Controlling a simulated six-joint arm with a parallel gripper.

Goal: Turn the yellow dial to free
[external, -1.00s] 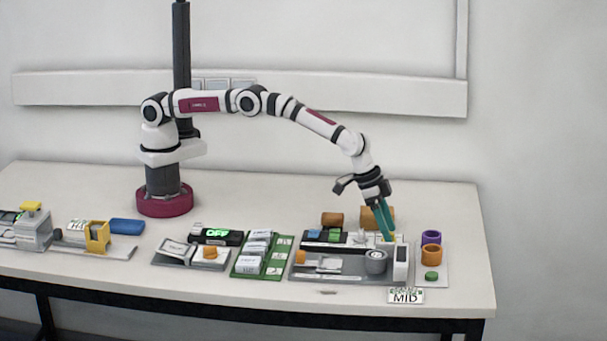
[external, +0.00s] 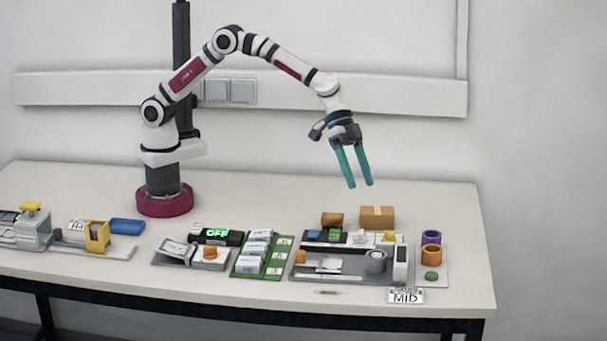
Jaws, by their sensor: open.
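The small yellow dial (external: 389,237) sits at the right end of the black and white strip of the fixture on the right of the table. Its pointing direction is too small to read. A small sign (external: 405,296) at the table's front right reads MID. My gripper (external: 361,186) is open and empty, with its two teal fingers pointing down. It hangs well above the table, up and to the left of the dial, and touches nothing.
The grey fixture (external: 340,276) carries a grey cylinder (external: 376,262) and a white upright block (external: 401,263). A cardboard box (external: 377,217) stands behind the dial. Purple (external: 431,237) and orange (external: 431,256) rings are to the right. A display (external: 216,235) reads OFF.

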